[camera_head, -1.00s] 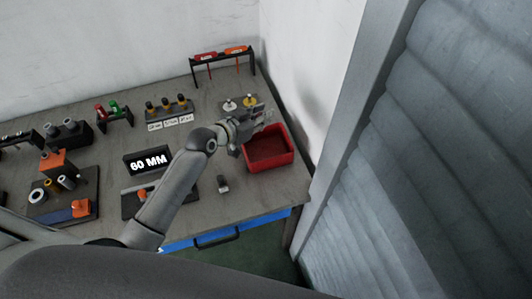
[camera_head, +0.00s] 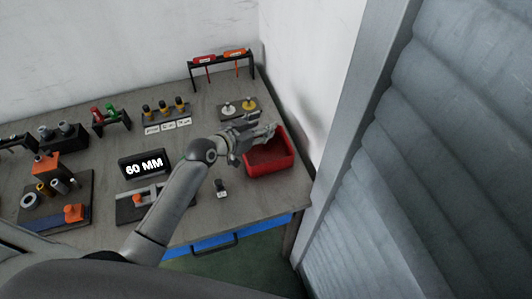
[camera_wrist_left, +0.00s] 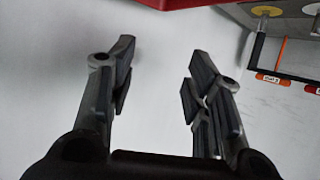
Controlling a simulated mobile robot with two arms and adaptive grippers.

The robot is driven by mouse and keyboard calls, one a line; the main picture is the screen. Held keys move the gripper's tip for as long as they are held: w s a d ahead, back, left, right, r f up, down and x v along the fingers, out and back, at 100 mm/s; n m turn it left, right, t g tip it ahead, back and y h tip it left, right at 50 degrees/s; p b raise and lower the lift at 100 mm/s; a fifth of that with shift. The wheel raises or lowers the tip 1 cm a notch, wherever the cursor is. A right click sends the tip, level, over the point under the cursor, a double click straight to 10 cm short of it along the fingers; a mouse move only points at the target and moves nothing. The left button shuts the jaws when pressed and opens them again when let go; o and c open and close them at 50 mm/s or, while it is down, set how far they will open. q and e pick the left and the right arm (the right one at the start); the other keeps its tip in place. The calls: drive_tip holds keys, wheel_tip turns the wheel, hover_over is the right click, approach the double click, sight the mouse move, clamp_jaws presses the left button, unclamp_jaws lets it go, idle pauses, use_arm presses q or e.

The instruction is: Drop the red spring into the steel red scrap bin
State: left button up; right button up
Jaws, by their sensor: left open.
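The red scrap bin (camera_head: 283,166) stands at the right end of the bench, and its interior looks dark red. A strip of red, likely its rim (camera_wrist_left: 175,3), shows at the top of the left wrist view. My left gripper (camera_head: 266,133) is at the bin's far left edge in the head view. In the left wrist view the gripper (camera_wrist_left: 160,75) is open, with nothing visible between the fingers. I cannot make out the red spring in either view; part of the bin's interior is hidden by the gripper. My right gripper is not in view.
A plate with two pegs (camera_head: 238,107) lies behind the gripper. A rack with red and orange-handled tools (camera_head: 222,57) stands at the back. A 60 MM display (camera_head: 144,165) and a small dark block (camera_head: 221,188) are left of the bin. A wall is close on the right.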

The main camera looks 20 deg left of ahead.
use_arm(q)
drive_tip(key=v, duration=1.2)
idle(0.5)
